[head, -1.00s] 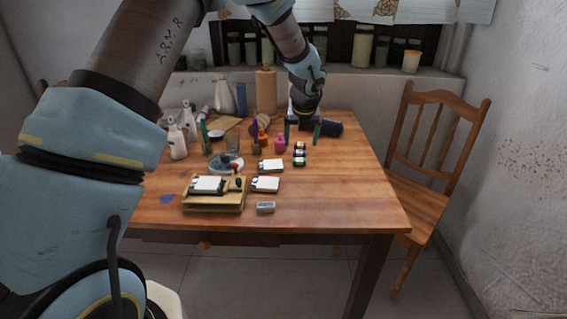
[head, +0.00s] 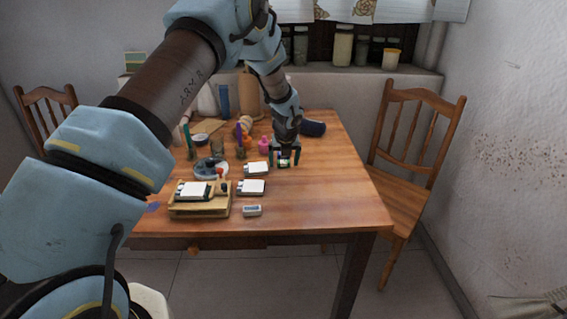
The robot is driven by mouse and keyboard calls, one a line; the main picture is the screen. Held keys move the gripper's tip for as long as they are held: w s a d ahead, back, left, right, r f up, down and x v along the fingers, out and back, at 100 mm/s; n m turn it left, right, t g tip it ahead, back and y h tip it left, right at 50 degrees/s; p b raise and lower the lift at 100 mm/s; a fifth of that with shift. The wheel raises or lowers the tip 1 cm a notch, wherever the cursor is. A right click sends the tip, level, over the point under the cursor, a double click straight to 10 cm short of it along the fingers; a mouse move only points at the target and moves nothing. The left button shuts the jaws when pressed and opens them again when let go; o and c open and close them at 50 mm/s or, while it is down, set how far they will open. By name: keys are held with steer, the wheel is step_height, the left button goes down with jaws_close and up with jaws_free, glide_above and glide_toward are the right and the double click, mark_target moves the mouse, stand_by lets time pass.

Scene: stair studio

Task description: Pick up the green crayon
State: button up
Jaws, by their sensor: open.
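My gripper (head: 284,160) is open and low over the table, at the right of the cluster of things. Its two green-tipped fingers stand apart, with small dark pieces with pale bands (head: 285,163) showing between or just beside them. I cannot tell whether the fingers touch these pieces. A thin upright green stick (head: 188,139) stands at the back left of the table, well away from my gripper. It may be the green crayon, but it is too small to be sure. No other green crayon can be made out.
The wooden table (head: 320,205) is clear at its front right. White pads (head: 251,187), a wooden stand (head: 203,211) and an eraser-like block (head: 252,210) lie in front. A pink bottle (head: 264,145) and a dark roll (head: 313,128) are near my gripper. A chair (head: 402,205) stands right.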

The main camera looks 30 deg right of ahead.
mark_target(284, 163)
steer(key=c, duration=1.4)
step_height(284, 163, up, 10)
steer(key=shift+r+b, duration=0.1)
steer(key=shift+b, duration=0.85)
steer(key=o, duration=0.6)
steer(key=c, duration=0.5)
